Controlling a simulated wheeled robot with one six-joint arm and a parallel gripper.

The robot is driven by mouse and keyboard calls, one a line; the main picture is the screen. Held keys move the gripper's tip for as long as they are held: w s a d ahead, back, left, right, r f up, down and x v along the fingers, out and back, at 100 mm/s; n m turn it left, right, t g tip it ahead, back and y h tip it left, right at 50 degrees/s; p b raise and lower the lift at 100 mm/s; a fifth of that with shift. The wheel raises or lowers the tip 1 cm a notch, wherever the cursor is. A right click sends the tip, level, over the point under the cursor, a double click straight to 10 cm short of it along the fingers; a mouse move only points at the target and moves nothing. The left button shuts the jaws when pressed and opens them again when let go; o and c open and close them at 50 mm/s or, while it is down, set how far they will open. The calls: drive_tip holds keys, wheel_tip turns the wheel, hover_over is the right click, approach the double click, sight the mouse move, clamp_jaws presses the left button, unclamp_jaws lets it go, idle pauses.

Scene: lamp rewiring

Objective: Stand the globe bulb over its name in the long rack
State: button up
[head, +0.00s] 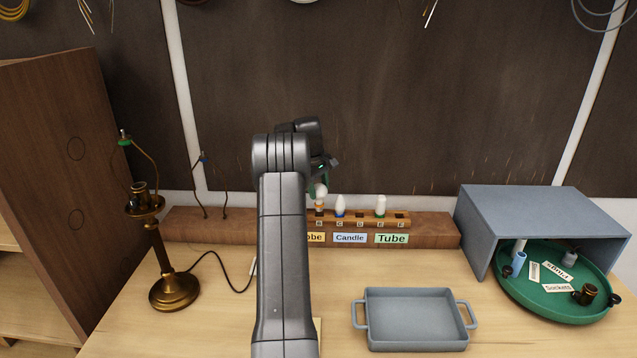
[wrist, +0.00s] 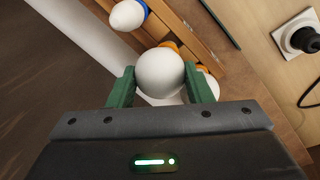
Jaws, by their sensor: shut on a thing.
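The globe bulb (wrist: 160,73) is round and white, held between the green fingers of my gripper (wrist: 161,88) in the wrist view. In the head view my gripper (head: 320,178) is partly behind my arm, with the white globe bulb (head: 320,191) just below it. The bulb looks upright at the left visible end of the long rack (head: 360,224); whether its base is seated or just above a hole cannot be told. The yellow name plate (head: 316,238), its start hidden by my arm, is below it. Candle (head: 350,238) and Tube (head: 391,239) plates are to the right.
A candle bulb (head: 340,206) and a tube bulb (head: 381,205) stand in the rack. A brass lamp (head: 173,290) stands left. A grey tray (head: 415,346) lies in front. A grey shelter (head: 540,210) partly covers a green round tray (head: 560,316). Another white-and-orange thing (wrist: 209,84) is partly hidden.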

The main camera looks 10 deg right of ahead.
sight(319, 196)
drive_tip(key=shift+f+b, duration=0.65)
drive_tip(key=shift+f, duration=1.05)
drive_tip(key=shift+f, duration=0.2)
drive_tip(key=o, duration=1)
drive_tip(key=shift+o, duration=0.2)
drive_tip(key=shift+r, duration=0.15)
wheel_tip(319, 196, up, 13)
drive_tip(key=s+a+b, duration=0.1)
drive_tip(key=a, duration=0.1)
drive_tip(key=shift+s+r, duration=0.15)
drive_tip(key=shift+s, duration=0.1)
drive_tip(key=f, duration=0.4)
drive_tip(key=w+d+f+p, duration=0.1)
drive_tip(key=f, duration=0.4)
drive_tip(key=d+f, duration=0.1)
drive_tip(key=f, duration=0.3)
drive_tip(key=shift+w+f, duration=0.25)
drive_tip(key=shift+f, duration=0.1)
drive_tip(key=shift+r, duration=0.25)
